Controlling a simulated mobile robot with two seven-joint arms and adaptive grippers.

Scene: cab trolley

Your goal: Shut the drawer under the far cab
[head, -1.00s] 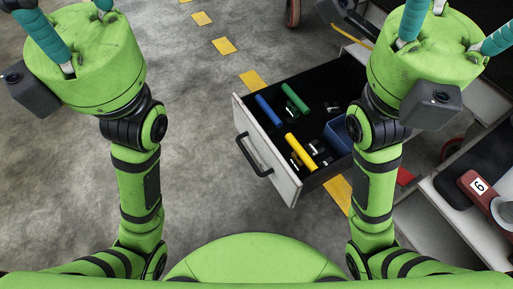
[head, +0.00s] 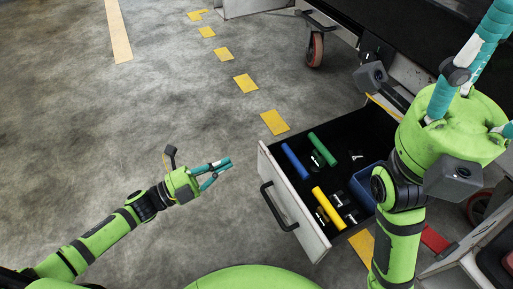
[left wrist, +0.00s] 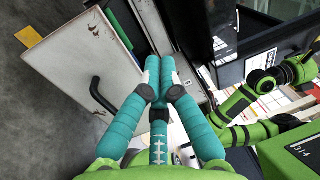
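The drawer (head: 298,215) is pulled out from under the cab, its pale front facing the lower left with a dark handle (head: 278,207). It holds a blue tube, a green tube, a yellow tube, several small dark and metal parts and a blue bin. My left gripper (head: 229,165) is a short way left of the drawer front, empty, its teal fingers drawn together at the tips. The left wrist view shows the drawer front (left wrist: 92,50) beyond the fingers. My right gripper (head: 480,75) is raised at the right, fingers spread, partly cut off.
The trolley's dark underside with a caster wheel (head: 315,50) stands behind the drawer. A red wheel (head: 480,207) is at the right. Yellow floor markings (head: 246,83) run towards the drawer. Grey floor on the left is clear.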

